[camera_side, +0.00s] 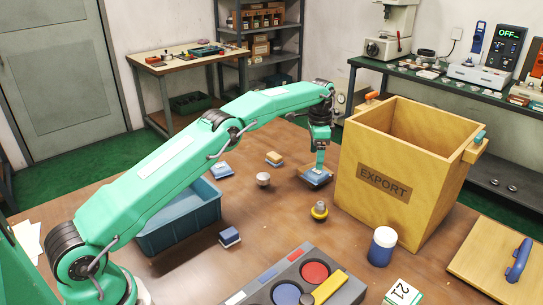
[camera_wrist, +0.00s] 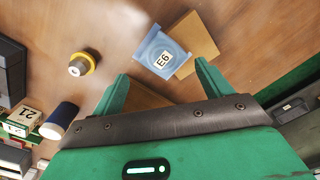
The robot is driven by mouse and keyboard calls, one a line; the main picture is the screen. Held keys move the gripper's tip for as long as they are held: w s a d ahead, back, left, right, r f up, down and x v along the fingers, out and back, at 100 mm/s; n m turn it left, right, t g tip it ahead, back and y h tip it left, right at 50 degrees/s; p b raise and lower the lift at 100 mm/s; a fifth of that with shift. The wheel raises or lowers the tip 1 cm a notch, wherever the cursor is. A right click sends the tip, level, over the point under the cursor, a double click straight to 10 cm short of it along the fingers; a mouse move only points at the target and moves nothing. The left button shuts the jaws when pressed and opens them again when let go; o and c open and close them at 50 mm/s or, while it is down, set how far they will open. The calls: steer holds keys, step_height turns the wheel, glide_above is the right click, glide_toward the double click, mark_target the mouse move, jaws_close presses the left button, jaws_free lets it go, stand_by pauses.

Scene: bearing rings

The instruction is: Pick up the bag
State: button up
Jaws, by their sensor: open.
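A flat, pale blue bag (camera_wrist: 150,47) with a white "E6" label lies partly over a square tan piece (camera_wrist: 200,40) in the wrist view. In the side view the bag (camera_side: 312,179) shows low under my gripper, on the wooden table left of the big yellow box. My gripper (camera_side: 320,166) points down just over it. In the wrist view my gripper (camera_wrist: 161,68) has its fingers apart, with the bag beyond and between the tips. Nothing is held. Whether the fingers touch the bag cannot be told.
The tall "EXPORT" box (camera_side: 430,165) stands close on the right. A second blue item (camera_side: 222,170) and a blue bin (camera_side: 180,235) lie to the left.

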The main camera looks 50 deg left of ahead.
mark_target(315, 172)
steer(key=shift+f, duration=0.65)
steer(key=shift+f, duration=0.1)
steer(key=shift+w+a+f, duration=0.1)
steer(key=shift+f, duration=2.4)
steer(key=c, duration=1.2)
steer(key=shift+c, duration=0.2)
steer(key=shift+r, duration=0.2)
step_height(315, 172, up, 10)
steer(key=shift+f, duration=0.2)
